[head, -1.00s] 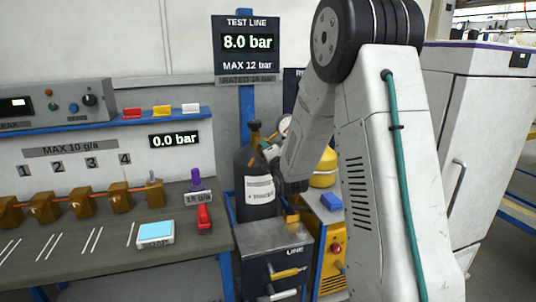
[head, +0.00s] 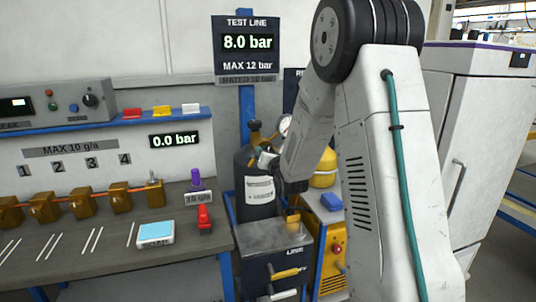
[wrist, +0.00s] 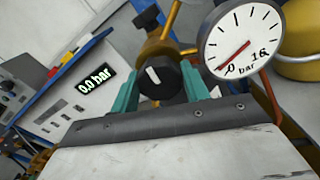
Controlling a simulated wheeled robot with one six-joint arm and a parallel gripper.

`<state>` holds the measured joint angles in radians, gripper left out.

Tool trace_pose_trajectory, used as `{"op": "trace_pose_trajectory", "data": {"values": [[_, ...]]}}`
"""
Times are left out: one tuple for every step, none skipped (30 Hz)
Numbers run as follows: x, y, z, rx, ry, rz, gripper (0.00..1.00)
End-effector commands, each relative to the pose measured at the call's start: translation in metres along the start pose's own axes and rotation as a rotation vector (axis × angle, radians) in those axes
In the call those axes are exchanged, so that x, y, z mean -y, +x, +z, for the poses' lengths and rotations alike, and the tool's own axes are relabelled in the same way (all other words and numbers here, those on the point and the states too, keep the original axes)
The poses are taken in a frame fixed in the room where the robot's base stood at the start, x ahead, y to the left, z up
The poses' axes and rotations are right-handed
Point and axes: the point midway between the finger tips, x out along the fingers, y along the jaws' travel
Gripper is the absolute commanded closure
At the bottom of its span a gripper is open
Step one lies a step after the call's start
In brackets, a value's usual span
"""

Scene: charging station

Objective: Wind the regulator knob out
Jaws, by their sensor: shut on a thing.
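The regulator knob (wrist: 160,78) is black with a white index mark, in the middle of the wrist view. My gripper (wrist: 158,88) has its teal fingers on either side of the knob and is shut on it. The round gauge (wrist: 240,42) is beside the knob, its red needle pointing low left near the 0 mark of a 0 to 16 bar scale. In the head view my gripper (head: 266,158) is at the top of the dark gas cylinder (head: 258,196); the knob cannot be made out there.
The test line display (head: 247,42) reads 8.0 bar and MAX 12 bar. A second display (head: 175,140) reads 0.0 bar. Brass blocks stand on the bench (head: 100,250) to the left. A yellow rounded object (head: 323,170) is behind my arm, and a white cabinet (head: 480,150) is at right.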

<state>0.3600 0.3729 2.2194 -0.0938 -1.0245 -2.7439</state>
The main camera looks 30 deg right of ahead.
Motion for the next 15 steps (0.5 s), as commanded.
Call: {"op": "trace_pose_trajectory", "data": {"values": [[0.0001, -0.0008, -0.0024, -0.005, -0.02, 0.0, 0.77], [0.0001, -0.0008, -0.0025, -0.005, -0.033, 0.0, 0.77], [0.0002, -0.0008, -0.0025, -0.006, -0.047, 0.0, 0.77], [0.0002, -0.0008, -0.0025, -0.006, -0.056, 0.0, 0.77], [0.0002, -0.0009, -0.0025, -0.006, -0.066, 0.0, 0.77], [0.0002, -0.0009, -0.0026, -0.006, -0.075, 0.0, 0.77], [0.0002, -0.0009, -0.0026, -0.006, -0.081, -0.001, 0.77], [0.0002, -0.0009, -0.0027, -0.006, -0.086, -0.001, 0.77], [0.0003, -0.0009, -0.0027, -0.006, -0.092, -0.001, 0.77], [0.0003, -0.0009, -0.0027, -0.006, -0.096, -0.001, 0.77], [0.0003, -0.0009, -0.0028, -0.006, -0.099, -0.001, 0.77], [0.0003, -0.0009, -0.0028, -0.006, -0.101, -0.001, 0.77], [0.0003, -0.0009, -0.0028, -0.006, -0.102, -0.001, 0.77], [0.0003, -0.0009, -0.0028, -0.006, -0.103, -0.001, 0.77], [0.0003, -0.0009, -0.0028, -0.006, -0.104, -0.001, 0.77]]}}
